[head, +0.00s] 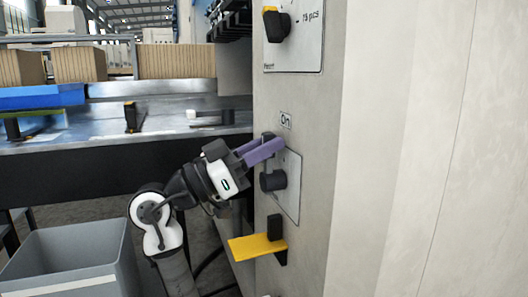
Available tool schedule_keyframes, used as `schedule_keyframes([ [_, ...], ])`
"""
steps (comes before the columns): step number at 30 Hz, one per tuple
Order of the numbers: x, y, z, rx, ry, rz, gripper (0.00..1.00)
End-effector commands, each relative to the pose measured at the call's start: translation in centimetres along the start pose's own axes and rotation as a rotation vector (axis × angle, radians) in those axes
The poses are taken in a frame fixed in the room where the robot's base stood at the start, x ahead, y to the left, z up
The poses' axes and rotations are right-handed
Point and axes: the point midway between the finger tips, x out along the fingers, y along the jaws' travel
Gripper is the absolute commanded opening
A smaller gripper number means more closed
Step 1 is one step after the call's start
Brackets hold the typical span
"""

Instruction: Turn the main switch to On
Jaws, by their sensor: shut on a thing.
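The main switch's grey plate (293,190) is on the pale cabinet face, with the label "On" (286,121) just above it. A round black knob (272,181) sticks out at the plate's left side. My gripper (264,149) reaches in from the left, its purple fingers at the upper part of the plate, just above this knob. The fingers are shut on the main switch's dark handle (268,136), whose end shows above them. The fingers hide the rest of the handle, so its exact angle is unclear.
Above is another panel with a black selector (278,25). Below, a yellow flap (256,246) juts out beside a black block (275,228). A grey bin (75,262) stands at the lower left. A metal table (175,122) and cardboard stacks (80,63) lie behind my arm.

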Motion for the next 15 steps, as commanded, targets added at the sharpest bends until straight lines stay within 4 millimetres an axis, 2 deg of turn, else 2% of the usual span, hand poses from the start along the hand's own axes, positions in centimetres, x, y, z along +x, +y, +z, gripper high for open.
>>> schedule_keyframes([
  [11, -0.04, 0.22, 0.07, 0.011, -0.003, 0.006, 0.0],
  [12, -0.04, 0.22, 0.07, 0.011, -0.003, 0.006, 0.21],
  [15, -0.03, 0.19, 0.06, 0.01, -0.003, 0.005, 0.34],
])
